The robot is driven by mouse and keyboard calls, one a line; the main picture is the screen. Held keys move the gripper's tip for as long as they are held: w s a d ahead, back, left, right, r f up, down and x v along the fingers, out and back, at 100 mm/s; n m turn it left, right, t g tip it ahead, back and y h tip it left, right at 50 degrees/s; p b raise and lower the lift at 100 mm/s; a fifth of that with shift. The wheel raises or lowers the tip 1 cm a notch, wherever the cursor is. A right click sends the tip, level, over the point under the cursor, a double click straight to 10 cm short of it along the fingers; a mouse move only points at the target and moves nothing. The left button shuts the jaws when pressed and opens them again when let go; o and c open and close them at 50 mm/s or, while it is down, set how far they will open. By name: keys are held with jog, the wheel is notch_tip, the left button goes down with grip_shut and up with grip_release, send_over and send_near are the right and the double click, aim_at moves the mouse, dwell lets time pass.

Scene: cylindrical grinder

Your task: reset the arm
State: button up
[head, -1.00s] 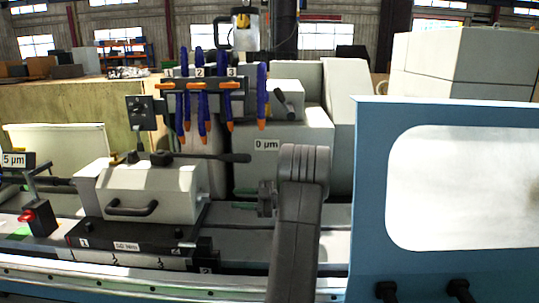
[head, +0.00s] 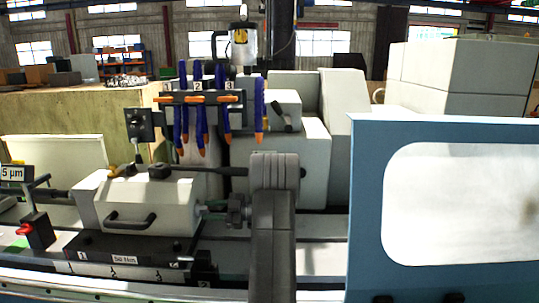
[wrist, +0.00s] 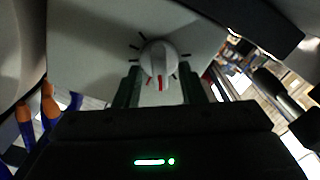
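My gripper (wrist: 160,88) shows in the wrist view as two dark green fingers standing apart, with nothing held between them. A white round dial knob (wrist: 158,57) with a red mark shows beyond the fingertips, on a pale panel with tick marks. I cannot tell how far the knob is from the fingers. In the head view my dark grey arm (head: 272,215) rises from the bottom edge in front of the machine.
Blue hoses with orange tips (head: 203,120) hang above the machine bed. A blue guard with a pale window (head: 365,200) stands close on the right. A red-knobbed block (head: 38,230) is at the left.

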jog(key=d+b, duration=0.3)
jog(key=d, duration=1.1)
jog(key=a+p, duration=0.3)
jog(key=a, duration=1.1)
jog(key=shift+r, duration=0.1)
jog(key=shift+a+f+n, duration=0.1)
jog(key=shift+f+n, duration=0.1)
jog(key=shift+n, duration=0.1)
jog(key=shift+n+b, duration=0.35)
jog(key=shift+n, duration=0.45)
jog(key=n, duration=0.3)
jog(key=shift+s+n, duration=0.1)
jog(key=shift+n, duration=0.3)
jog(key=shift+d+n, duration=0.3)
jog(key=shift+d, duration=0.05)
jog(key=d+b, duration=0.3)
jog(key=d, duration=1)
jog(key=shift+s+d, duration=0.15)
jog(key=shift+s, duration=0.1)
jog(key=shift+r, duration=0.1)
